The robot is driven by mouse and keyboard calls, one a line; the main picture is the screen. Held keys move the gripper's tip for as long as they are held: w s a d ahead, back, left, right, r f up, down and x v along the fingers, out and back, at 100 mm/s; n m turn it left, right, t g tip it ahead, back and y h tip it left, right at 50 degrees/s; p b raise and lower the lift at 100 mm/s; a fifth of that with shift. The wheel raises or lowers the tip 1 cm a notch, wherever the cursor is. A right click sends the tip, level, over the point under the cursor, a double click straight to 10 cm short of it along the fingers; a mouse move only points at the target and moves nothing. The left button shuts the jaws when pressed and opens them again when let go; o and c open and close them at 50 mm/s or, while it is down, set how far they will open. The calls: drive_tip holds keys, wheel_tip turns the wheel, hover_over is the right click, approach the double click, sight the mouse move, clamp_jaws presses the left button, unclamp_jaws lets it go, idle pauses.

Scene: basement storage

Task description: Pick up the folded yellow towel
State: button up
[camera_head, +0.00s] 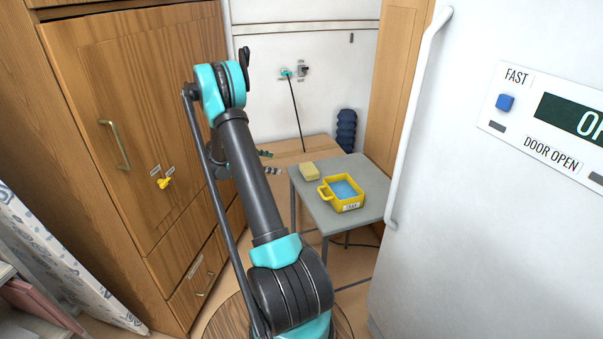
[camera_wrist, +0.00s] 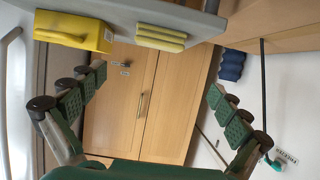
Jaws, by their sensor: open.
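The folded yellow towel (camera_head: 309,172) lies on the back left part of a small grey table (camera_head: 328,217). It also shows in the wrist view (camera_wrist: 161,37) as a pale yellow stack of layers, at the top middle. My gripper (camera_head: 269,162) is left of the towel in the head view, apart from it and partly hidden behind my arm. In the wrist view my gripper (camera_wrist: 156,82) has its two green padded fingers spread wide, with nothing between them. The towel appears beyond the fingertips, above the gap.
A yellow bin (camera_head: 343,206) with blue contents stands on the table beside the towel. Wooden cabinets (camera_head: 125,130) stand at the left and a white appliance (camera_head: 480,220) at the right. A dark blue ribbed object (camera_head: 346,130) stands behind the table.

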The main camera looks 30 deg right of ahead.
sight(305, 169)
drive_tip(key=x, duration=1.1)
drive_tip(key=shift+s+d+f, duration=0.1)
drive_tip(key=shift+d+f, duration=0.1)
drive_tip(key=shift+x, duration=2.55)
drive_tip(key=shift+s+f, duration=0.1)
drive_tip(key=shift+f, duration=0.05)
drive_tip(key=c, duration=1)
wheel_tip(305, 169, up, 20)
drive_tip(key=shift+a, duration=0.1)
